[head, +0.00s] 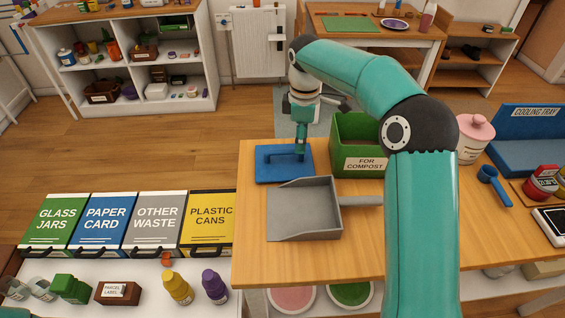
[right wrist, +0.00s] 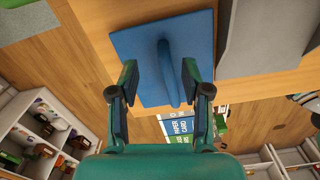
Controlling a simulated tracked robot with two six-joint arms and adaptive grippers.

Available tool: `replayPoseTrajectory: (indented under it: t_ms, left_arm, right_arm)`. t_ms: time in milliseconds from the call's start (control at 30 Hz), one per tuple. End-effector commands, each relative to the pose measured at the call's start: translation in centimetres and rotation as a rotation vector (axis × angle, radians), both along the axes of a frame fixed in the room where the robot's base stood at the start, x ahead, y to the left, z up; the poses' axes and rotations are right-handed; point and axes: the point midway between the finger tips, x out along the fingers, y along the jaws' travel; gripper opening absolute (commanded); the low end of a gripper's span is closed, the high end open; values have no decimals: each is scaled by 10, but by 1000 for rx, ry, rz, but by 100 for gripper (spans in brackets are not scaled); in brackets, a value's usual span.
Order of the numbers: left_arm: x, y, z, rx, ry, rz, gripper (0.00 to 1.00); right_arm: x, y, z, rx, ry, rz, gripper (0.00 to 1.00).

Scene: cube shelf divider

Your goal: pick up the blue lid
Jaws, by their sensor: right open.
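The blue lid (head: 268,174) lies flat on the wooden table near its far left corner. It is a square plate with a raised bar handle, seen clearly in the right wrist view (right wrist: 135,40). My right gripper (head: 301,150) is over the lid from the far side, pointing down. In the right wrist view my right gripper (right wrist: 160,75) is open, with one finger on each side of the handle and a gap to it on both sides. My left gripper is not in view.
A grey dustpan (head: 305,210) lies just in front of the lid. The green compost box (head: 366,164) stands to its right. A pink canister (head: 473,140) and a blue scoop (head: 494,183) are farther right. Lidded bins (head: 125,222) stand left of the table.

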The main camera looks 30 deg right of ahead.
Motion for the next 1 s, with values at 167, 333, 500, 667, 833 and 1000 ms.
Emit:
replayPoseTrajectory:
  t_ms: [167, 333, 500, 667, 833, 1000]
  left_arm:
    - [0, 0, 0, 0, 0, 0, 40]
    - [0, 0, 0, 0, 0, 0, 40]
    - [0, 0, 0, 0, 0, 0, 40]
    - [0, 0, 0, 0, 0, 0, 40]
    - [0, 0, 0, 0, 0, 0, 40]
    - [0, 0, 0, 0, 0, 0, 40]
  right_arm:
    - [-6, 1, -25, 1, 6, 1, 48]
    - [-5, 0, -43, 0, 3, 0, 48]
    - [-5, 1, -47, -1, 1, 0, 48]
    - [-5, 1, -46, -1, 1, 0, 38]
    - [-5, 1, -46, 1, 1, 0, 9]
    - [-5, 1, -46, 0, 1, 0, 0]
